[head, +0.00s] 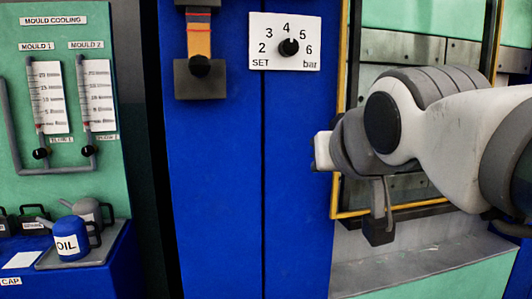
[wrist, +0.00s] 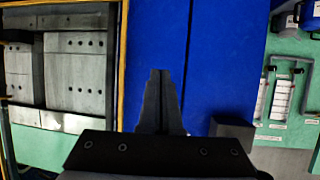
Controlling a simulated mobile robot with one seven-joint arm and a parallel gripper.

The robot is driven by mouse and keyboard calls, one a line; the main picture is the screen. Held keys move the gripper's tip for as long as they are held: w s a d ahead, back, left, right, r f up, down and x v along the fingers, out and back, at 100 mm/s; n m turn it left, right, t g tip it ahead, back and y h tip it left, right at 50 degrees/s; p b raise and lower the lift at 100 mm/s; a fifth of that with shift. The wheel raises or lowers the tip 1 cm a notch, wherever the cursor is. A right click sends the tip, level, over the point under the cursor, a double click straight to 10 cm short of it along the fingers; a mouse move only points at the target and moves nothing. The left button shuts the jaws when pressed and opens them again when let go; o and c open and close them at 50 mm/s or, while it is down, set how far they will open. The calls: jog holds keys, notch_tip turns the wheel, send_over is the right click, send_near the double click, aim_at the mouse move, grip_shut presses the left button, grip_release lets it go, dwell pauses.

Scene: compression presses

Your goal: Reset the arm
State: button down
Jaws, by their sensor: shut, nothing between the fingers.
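My gripper (wrist: 160,75) shows in the wrist view with its two dark fingers together and nothing between them. Its tips are in front of the blue panel, and no contact with anything is visible. In the head view my arm reaches in from the right, with its wrist in front of the press opening's left edge.
The blue panel (head: 225,200) carries a pressure dial (head: 288,47) marked 2 to 6 bar and a dark block (head: 200,78) with a round knob. The press (head: 410,45) has a yellow frame. An oil can (head: 70,238) stands on a tray at lower left.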

jog(key=s+d+f+g, duration=0.25)
jog(key=s+f, duration=0.25)
jog(key=f, duration=0.3)
jog(key=s+d+f+m+g+h, duration=0.1)
jog(key=s+f+g, duration=0.25)
jog(key=f, duration=0.45)
jog(key=s+d+f+g, duration=0.2)
jog(key=s+f, duration=0.3)
jog(key=f, duration=0.3)
notch_tip(320, 180, up, 15)
jog(key=p, duration=1.4)
jog(key=shift+f+t+p, duration=0.15)
jog(key=shift+t+p, duration=0.15)
jog(key=shift+p, duration=0.05)
